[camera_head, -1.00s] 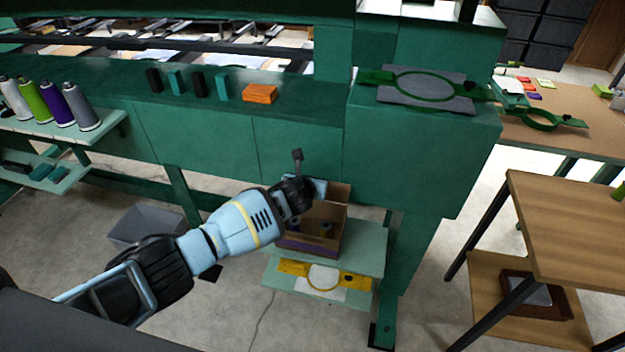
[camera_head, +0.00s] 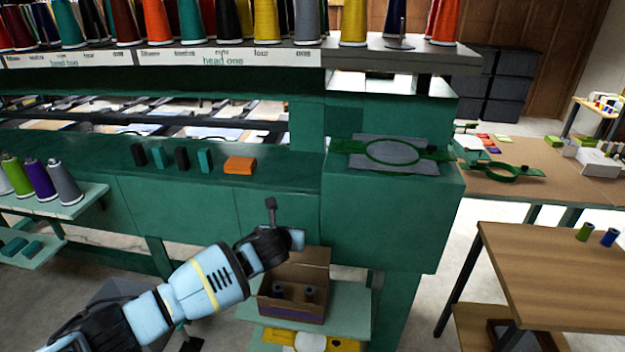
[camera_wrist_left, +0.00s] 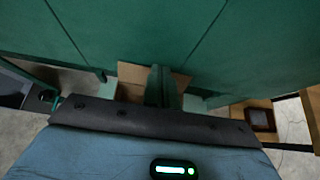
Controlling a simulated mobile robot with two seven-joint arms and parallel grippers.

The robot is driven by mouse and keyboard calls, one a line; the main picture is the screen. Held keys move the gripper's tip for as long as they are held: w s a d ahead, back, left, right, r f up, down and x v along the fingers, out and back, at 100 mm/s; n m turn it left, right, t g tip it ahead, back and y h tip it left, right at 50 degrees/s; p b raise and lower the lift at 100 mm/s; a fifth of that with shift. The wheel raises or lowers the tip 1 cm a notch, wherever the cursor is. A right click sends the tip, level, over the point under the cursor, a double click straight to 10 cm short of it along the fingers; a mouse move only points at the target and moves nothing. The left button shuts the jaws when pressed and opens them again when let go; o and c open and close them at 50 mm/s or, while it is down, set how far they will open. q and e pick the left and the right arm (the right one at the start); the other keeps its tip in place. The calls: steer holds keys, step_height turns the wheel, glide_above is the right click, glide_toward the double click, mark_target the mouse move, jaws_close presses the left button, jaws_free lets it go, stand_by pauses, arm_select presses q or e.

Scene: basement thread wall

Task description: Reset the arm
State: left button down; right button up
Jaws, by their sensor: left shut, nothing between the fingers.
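My left arm comes in from the lower left in the head view. Its gripper (camera_head: 270,205) is raised in front of the green machine front (camera_head: 280,215), above and a little left of an open cardboard box (camera_head: 295,300). The gripper is shut and holds nothing. In the left wrist view the shut fingers (camera_wrist_left: 162,85) stand against the green panel, with part of the cardboard box (camera_wrist_left: 130,75) behind them. My right gripper is in neither view.
The box, with dark spools inside, stands on a pale green shelf (camera_head: 345,310). A green hoop (camera_head: 395,152) lies on the machine's right top. Thread cones (camera_head: 265,20) line the upper rack. A wooden table (camera_head: 545,270) stands at the right, with floor between it and the machine.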

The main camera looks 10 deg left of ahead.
arm_select(q)
steer(key=s+d+f+n+h, duration=0.1)
steer(key=s+f+n, duration=0.1)
steer(key=s+f, duration=0.1)
steer(key=s+d+f+n+g, duration=0.1)
steer(key=s+d+f+n, duration=0.1)
steer(key=s+f, duration=0.1)
steer(key=s+d+f+n+h, duration=0.1)
steer(key=s+d+f+n, duration=0.1)
steer(key=s+f, duration=0.1)
steer(key=shift+s+d+f+n+h, duration=0.15)
steer(key=shift+s+f+n+h, duration=0.15)
steer(key=shift+s, duration=0.2)
steer(key=s+f+n+g+h, duration=0.1)
steer(key=s+f+n, duration=0.5)
steer(key=s+n, duration=0.4)
steer(key=s+a+f+n, duration=0.1)
steer(key=s+a+n, duration=0.2)
steer(key=s+n, duration=0.3)
steer(key=s+a+f+n+y, duration=0.1)
steer(key=s+a+n, duration=0.3)
steer(key=s, duration=0.6)
steer(key=s+a+f+n+y, duration=0.1)
steer(key=s+a+f+n, duration=0.1)
steer(key=s+a+n, duration=0.2)
steer(key=s+n, duration=0.3)
steer(key=s, duration=0.1)
steer(key=shift+s+f+n, duration=0.15)
steer(key=shift+s+n, duration=0.1)
steer(key=shift+n, duration=0.05)
